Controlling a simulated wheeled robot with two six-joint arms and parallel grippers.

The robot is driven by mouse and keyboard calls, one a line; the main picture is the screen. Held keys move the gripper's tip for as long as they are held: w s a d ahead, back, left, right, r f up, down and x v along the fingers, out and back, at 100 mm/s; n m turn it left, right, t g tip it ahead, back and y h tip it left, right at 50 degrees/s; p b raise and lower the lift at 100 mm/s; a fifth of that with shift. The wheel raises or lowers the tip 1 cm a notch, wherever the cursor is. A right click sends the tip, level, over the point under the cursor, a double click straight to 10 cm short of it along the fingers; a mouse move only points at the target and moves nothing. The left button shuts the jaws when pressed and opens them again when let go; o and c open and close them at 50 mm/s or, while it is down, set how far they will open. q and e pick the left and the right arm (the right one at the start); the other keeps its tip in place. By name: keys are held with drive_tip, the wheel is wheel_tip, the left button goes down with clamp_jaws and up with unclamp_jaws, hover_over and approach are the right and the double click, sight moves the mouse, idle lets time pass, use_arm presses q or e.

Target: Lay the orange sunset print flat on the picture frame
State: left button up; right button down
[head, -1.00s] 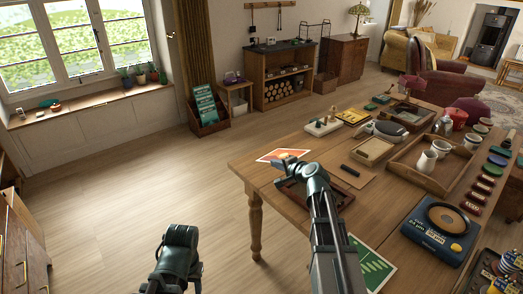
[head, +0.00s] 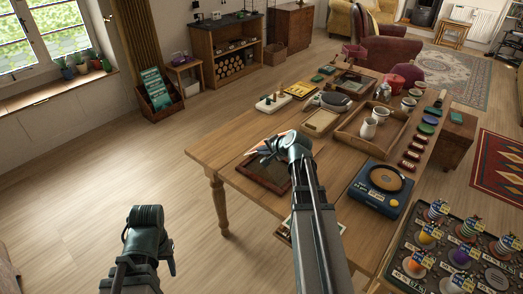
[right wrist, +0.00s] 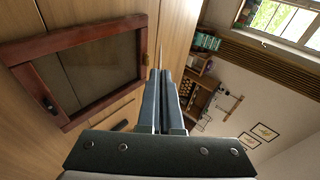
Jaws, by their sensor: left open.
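The picture frame (head: 258,182) lies flat on the table, partly behind my right arm in the head view. In the right wrist view the red-brown frame (right wrist: 75,38) is at the left with its dark pane visible. My right gripper (head: 268,149) is above the frame's far side. Its fingers (right wrist: 161,72) are close together on a thin sheet seen nearly edge-on, which appears to be the orange sunset print (head: 283,137). Only a narrow strip of the print shows, so its face is hidden. My left gripper (head: 168,264) is open and empty, left of the table over the floor.
A green print (head: 283,231) lies near the table's front edge, partly under my right arm. A wooden tray (head: 347,141) with white jugs, a blue boxed device (head: 368,200) and a rack of colourful spools (head: 400,268) stand to the right.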

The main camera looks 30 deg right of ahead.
drive_tip(key=shift+f, duration=0.15)
wheel_tip(320, 180, down, 6)
drive_tip(key=b, duration=0.6)
drive_tip(key=shift+f+b, duration=0.15)
drive_tip(key=shift+b, duration=0.15)
drive_tip(key=shift+f, duration=0.25)
drive_tip(key=c, duration=1)
unclamp_jaws()
drive_tip(key=shift+r, duration=0.1)
drive_tip(key=p+v, duration=0.8)
drive_tip(key=v, duration=0.5)
drive_tip(key=shift+s+r, duration=0.25)
drive_tip(key=shift+s, duration=0.1)
